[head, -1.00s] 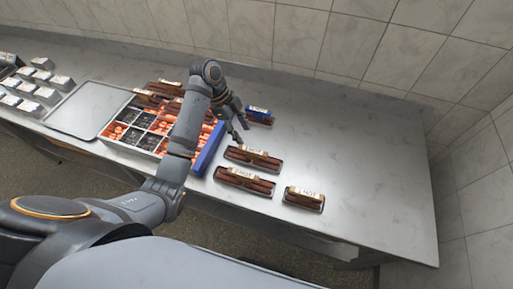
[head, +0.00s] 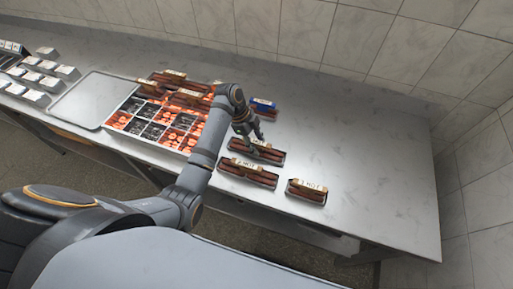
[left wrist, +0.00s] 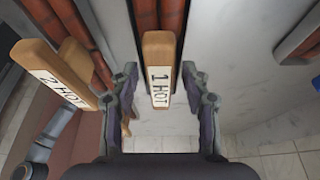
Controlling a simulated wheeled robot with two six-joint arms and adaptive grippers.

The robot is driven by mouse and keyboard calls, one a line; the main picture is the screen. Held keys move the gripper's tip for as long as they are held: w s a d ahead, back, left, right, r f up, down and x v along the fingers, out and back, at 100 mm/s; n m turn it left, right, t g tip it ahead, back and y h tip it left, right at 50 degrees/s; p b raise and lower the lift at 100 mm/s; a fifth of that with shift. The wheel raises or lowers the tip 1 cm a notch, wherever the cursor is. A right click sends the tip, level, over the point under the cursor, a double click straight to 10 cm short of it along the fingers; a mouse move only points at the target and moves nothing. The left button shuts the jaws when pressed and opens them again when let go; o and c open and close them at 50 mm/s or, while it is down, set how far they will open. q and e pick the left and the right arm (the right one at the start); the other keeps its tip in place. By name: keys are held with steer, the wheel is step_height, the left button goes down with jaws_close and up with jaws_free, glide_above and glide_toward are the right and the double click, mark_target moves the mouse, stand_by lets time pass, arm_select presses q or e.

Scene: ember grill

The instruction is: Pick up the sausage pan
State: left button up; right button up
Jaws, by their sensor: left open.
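A sausage pan (head: 268,157) with dark sausages lies on the steel counter, partly covered by my left gripper (head: 250,139) in the head view. In the left wrist view, the wooden handle marked "1 HOT" (left wrist: 160,55) stands between the spread fingers of my open left gripper (left wrist: 161,105), with a gap on both sides. A second handle, marked "2 HOT" (left wrist: 55,75), is close to the left finger. In the head view, a "2 HOT" pan (head: 247,174) lies in front and a smaller "HOT" pan (head: 306,190) to the right. My right gripper is out of view.
The glowing grill (head: 118,121) is left of my arm, with several pans (head: 172,78) at its back. A blue-labelled pan (head: 263,108) lies behind my gripper. A bare tray (head: 85,98) and white boxes (head: 45,66) are farther left. The counter's right side is clear.

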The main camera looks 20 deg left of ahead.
arm_select(q)
steer(key=shift+c, duration=0.5)
jaws_close()
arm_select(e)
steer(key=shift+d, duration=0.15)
arm_select(q)
steer(key=shift+w+r, duration=0.1)
